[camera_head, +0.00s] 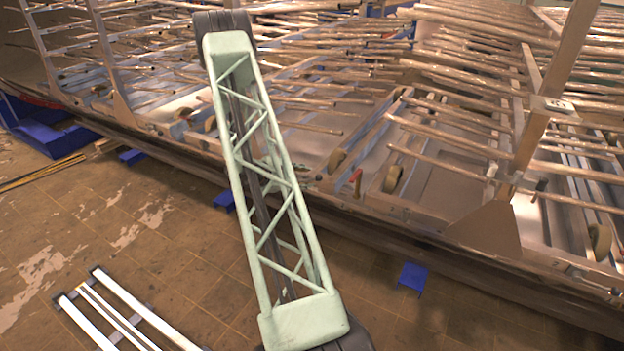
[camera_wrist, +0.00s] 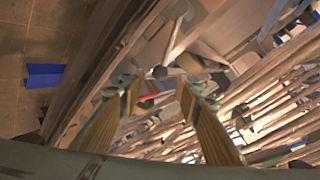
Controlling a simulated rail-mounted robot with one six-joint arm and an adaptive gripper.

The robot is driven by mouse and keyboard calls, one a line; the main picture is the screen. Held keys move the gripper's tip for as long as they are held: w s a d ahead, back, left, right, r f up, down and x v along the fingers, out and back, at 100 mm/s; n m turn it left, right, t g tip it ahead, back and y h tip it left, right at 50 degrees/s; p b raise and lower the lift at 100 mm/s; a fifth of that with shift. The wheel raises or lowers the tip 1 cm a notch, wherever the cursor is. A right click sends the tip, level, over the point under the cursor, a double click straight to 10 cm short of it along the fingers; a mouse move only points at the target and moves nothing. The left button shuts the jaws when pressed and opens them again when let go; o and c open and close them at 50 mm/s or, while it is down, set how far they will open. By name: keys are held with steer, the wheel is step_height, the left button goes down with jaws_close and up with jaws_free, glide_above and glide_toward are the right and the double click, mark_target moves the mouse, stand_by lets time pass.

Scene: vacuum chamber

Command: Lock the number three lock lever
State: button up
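A small red lever (camera_head: 355,180) stands at the near edge of the rack frame in the head view, just right of my green lattice arm link. Its number cannot be read. A red piece, which looks like the same lever, shows in the wrist view (camera_wrist: 149,97) between the fingertips of my gripper (camera_wrist: 155,97). My gripper has two yellowish fingers, spread apart with a clear gap. The red piece appears beyond the fingertips, and I cannot tell whether either finger touches it. My gripper is out of view in the head view.
The metal rack (camera_head: 470,190) carries many long horizontal rods and tan rollers (camera_head: 393,178). An upright post (camera_head: 545,110) with a small label stands at the right. Blue blocks (camera_head: 412,275) sit along the rack's base. The tiled floor (camera_head: 170,240) in front is mostly clear.

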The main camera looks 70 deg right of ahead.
steer(key=shift+v, duration=1.65)
steer(key=shift+c, duration=0.5)
steer(key=c, duration=0.5)
steer(key=shift+r+n, duration=0.3)
steer(key=shift+n, duration=0.2)
jaws_close()
step_height(320, 180, up, 7)
steer(key=w+a+n+t+p, duration=0.1)
steer(key=n+p, duration=0.5)
steer(key=n, duration=0.7)
steer(key=shift+w+a+f+n, duration=0.2)
steer(key=shift+n, duration=0.1)
